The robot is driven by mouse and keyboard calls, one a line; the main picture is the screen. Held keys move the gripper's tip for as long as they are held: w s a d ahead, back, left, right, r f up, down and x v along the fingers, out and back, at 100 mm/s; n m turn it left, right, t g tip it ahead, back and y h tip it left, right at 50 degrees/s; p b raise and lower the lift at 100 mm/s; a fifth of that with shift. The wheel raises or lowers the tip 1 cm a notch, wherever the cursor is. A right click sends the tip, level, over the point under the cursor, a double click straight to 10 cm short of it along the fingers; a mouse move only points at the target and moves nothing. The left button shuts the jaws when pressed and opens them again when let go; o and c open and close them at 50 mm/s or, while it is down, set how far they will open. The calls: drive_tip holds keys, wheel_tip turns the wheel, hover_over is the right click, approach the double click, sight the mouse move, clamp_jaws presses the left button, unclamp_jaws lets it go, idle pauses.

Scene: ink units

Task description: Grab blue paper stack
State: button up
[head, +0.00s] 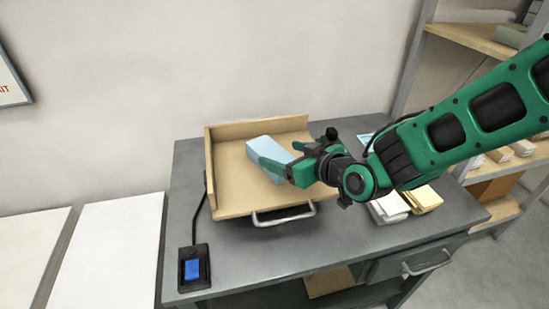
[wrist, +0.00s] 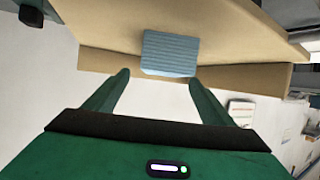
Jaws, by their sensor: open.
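The blue paper stack (head: 264,149) is a light blue block lying in a wooden tray (head: 230,195) on the grey desk. In the wrist view the blue stack (wrist: 170,53) lies just beyond the fingertips, within the gap between them. My gripper (head: 280,157) reaches in from the right over the tray, with its fingers at the stack's near right side. In the wrist view my gripper (wrist: 159,77) is open with nothing held. One green finger covers part of the stack in the head view. I cannot tell whether the fingers touch it.
The tray has raised walls at the back and left and a metal handle (head: 284,216) in front. A white stack (head: 389,209) and a yellow one (head: 426,198) lie right of the tray. A black box with a blue button (head: 192,269) sits at the desk's front left.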

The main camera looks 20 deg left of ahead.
sight(272, 150)
drive_tip(key=shift+x, duration=2.95)
drive_tip(key=shift+s+a, duration=0.1)
drive_tip(key=c, duration=1.6)
